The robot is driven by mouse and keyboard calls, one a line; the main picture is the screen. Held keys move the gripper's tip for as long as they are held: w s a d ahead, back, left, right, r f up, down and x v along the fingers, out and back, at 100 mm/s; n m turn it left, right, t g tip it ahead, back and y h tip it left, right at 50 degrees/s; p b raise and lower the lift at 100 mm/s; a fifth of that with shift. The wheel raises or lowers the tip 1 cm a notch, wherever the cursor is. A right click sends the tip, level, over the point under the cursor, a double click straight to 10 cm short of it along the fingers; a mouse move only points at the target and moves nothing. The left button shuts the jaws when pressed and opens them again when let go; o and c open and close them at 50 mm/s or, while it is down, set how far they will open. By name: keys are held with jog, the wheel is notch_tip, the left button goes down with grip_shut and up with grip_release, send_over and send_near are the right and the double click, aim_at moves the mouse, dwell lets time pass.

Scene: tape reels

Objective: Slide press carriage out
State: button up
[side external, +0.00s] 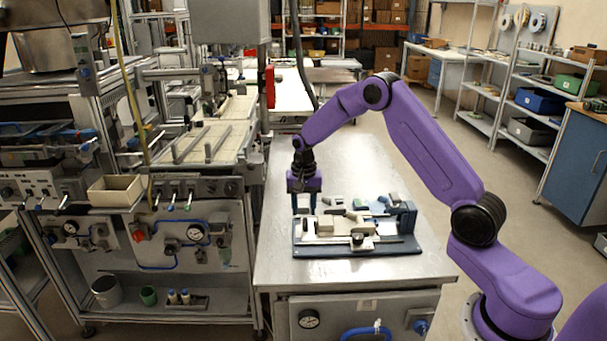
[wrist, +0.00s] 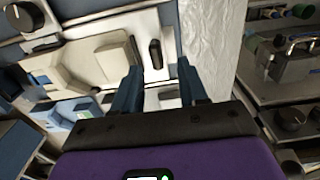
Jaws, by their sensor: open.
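The press fixture sits on the metal bench, with a dark blue base plate (side external: 385,247) and cream and grey-blue blocks on top. A cream block (side external: 325,226) stands at its left; which part is the carriage I cannot tell for sure. My gripper (side external: 304,211) points down at the fixture's left rear, fingers apart. In the wrist view my open gripper (wrist: 158,72) has a black upright handle-like piece (wrist: 155,53) just beyond and between its fingertips, on a cream surface. A stepped cream block (wrist: 108,60) is to its left. Nothing is visibly held.
A grey-blue upright block (side external: 404,217) stands at the fixture's right end. The metal bench top (side external: 285,262) is bare in front and behind. A machine frame with a cream bin (side external: 117,190) stands to the left. A round black knob (wrist: 22,15) shows in the wrist view.

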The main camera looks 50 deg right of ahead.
notch_tip(320, 180, up, 13)
dwell(0.3)
jog(key=s+a+r+n, duration=0.3)
jog(key=s+a+n, duration=0.7)
jog(key=s+a, duration=0.55)
jog(key=s+d+f+n, duration=0.1)
jog(key=s+n, duration=1)
jog(key=s, duration=1.3)
jog(key=shift+d+f+n, duration=0.3)
jog(key=shift+d+f, duration=0.05)
jog(key=shift+f, duration=0.35)
jog(key=shift+o, duration=0.3)
